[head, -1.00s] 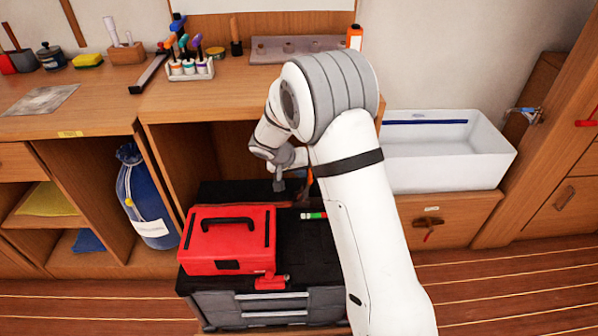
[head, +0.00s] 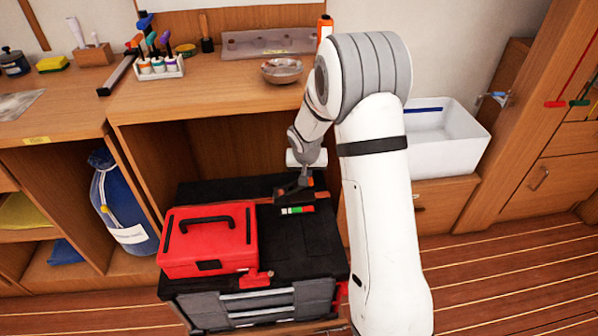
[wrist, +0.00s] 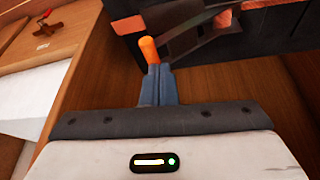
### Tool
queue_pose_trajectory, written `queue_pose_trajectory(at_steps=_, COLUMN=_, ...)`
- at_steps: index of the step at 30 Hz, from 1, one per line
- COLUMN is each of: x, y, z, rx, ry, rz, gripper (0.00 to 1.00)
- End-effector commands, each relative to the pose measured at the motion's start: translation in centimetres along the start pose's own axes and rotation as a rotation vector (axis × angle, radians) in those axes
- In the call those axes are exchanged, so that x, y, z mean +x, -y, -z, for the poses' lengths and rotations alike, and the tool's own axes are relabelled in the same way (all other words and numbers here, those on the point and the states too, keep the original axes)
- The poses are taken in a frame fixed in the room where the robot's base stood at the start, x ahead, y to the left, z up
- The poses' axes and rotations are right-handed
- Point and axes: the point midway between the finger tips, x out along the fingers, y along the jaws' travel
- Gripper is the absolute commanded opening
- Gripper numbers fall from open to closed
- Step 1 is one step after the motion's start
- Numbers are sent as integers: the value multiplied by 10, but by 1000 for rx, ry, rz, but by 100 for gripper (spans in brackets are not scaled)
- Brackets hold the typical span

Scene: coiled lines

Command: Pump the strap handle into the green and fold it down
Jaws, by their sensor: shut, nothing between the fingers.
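The strap ratchet's dark handle (head: 288,191) sits on the black case, with orange strap (head: 322,195) on either side. A small gauge strip (head: 297,210) with red, white and green parts lies just in front of it. In the wrist view the ratchet handle (wrist: 190,25) is at the top, partly cut off. My gripper (head: 303,178) is shut and empty, just above the ratchet. In the wrist view its blue-grey fingers (wrist: 155,80) are together, with a rounded orange piece (wrist: 149,48) at their tips. I cannot tell whether they touch the handle.
A red toolbox (head: 208,240) stands on the black case (head: 315,255), left of the ratchet. The wooden bench (head: 215,98) overhangs behind, holding a metal bowl (head: 282,70). The floor at the right is clear.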

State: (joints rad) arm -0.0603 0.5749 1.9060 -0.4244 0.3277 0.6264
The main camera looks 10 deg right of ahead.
Motion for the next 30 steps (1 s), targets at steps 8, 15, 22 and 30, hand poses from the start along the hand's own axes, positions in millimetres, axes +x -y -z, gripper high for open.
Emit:
queue_pose_trajectory(at_steps=8, x=30, y=-24, z=-7, rx=3, ry=0, rz=-2, gripper=0)
queue_pose_trajectory(at_steps=15, x=46, y=-31, z=-12, rx=-1, ry=0, rz=0, gripper=0)
queue_pose_trajectory(at_steps=22, x=54, y=-34, z=-14, rx=-4, ry=0, rz=1, gripper=0)
queue_pose_trajectory(at_steps=30, x=57, y=-35, z=-15, rx=-5, ry=1, rz=1, gripper=0)
